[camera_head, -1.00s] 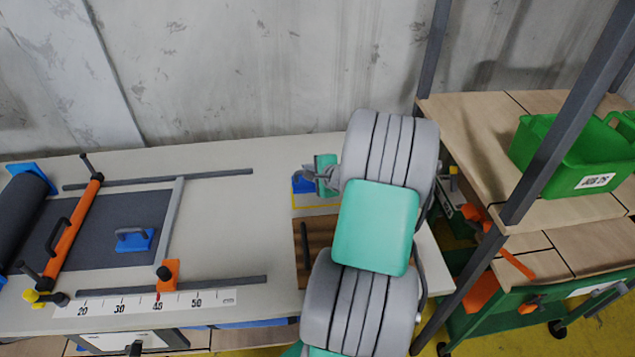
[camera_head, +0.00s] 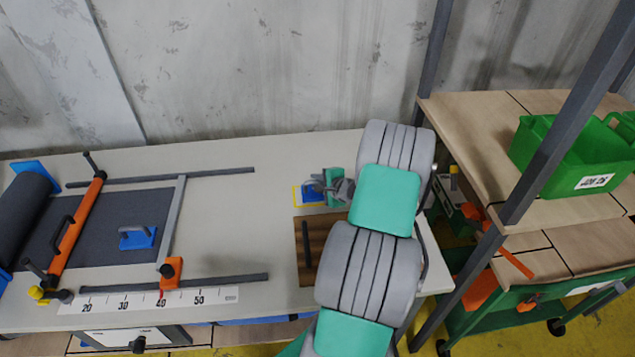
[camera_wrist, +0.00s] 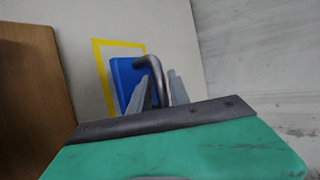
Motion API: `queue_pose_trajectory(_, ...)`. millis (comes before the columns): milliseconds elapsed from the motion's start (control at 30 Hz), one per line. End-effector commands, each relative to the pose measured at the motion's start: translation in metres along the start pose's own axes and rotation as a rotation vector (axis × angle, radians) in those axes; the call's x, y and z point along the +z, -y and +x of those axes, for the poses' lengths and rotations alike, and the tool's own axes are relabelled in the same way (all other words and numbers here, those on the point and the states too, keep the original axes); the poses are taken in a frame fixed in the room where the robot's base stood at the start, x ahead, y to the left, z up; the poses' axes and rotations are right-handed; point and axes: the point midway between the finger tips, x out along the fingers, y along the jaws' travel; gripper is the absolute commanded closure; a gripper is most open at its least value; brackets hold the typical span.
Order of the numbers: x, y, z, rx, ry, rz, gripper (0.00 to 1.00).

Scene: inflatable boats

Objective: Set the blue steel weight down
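The blue steel weight (camera_head: 313,190) is a blue block with a grey bent handle. It is at the yellow outlined square (camera_head: 297,198) on the right part of the bench. In the wrist view the weight (camera_wrist: 127,77) is inside the yellow outline (camera_wrist: 100,62), its handle rising between the fingers. My gripper (camera_head: 325,187) appears shut on the handle; its fingers (camera_wrist: 163,90) are close on either side of it. The fingers hide part of the handle. I cannot tell for sure whether the block's underside touches the bench.
A brown wooden board (camera_head: 325,240) with a dark bar lies just in front of the outline. Another blue handled block (camera_head: 138,238) lies on the dark sheet (camera_head: 105,222) at left. A green crate (camera_head: 565,155) stands on the shelf at right. The grey wall is behind the bench.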

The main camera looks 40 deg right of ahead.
Motion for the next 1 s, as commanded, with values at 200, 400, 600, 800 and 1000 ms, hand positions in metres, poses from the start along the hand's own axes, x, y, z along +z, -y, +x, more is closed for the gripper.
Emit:
queue_pose_trajectory(200, 0.0, 0.0, 0.0, 0.0, 0.0, 0.0, 0.64)
queue_pose_trajectory(400, 0.001, 0.002, -0.001, 0.001, 0.0, 0.001, 0.64)
queue_pose_trajectory(600, -0.001, 0.001, -0.031, -0.002, -0.004, 0.001, 0.64)
queue_pose_trajectory(800, -0.002, 0.001, -0.084, -0.003, -0.005, 0.001, 0.64)
queue_pose_trajectory(1000, 0.0, 0.001, -0.116, -0.001, -0.002, 0.0, 0.64)
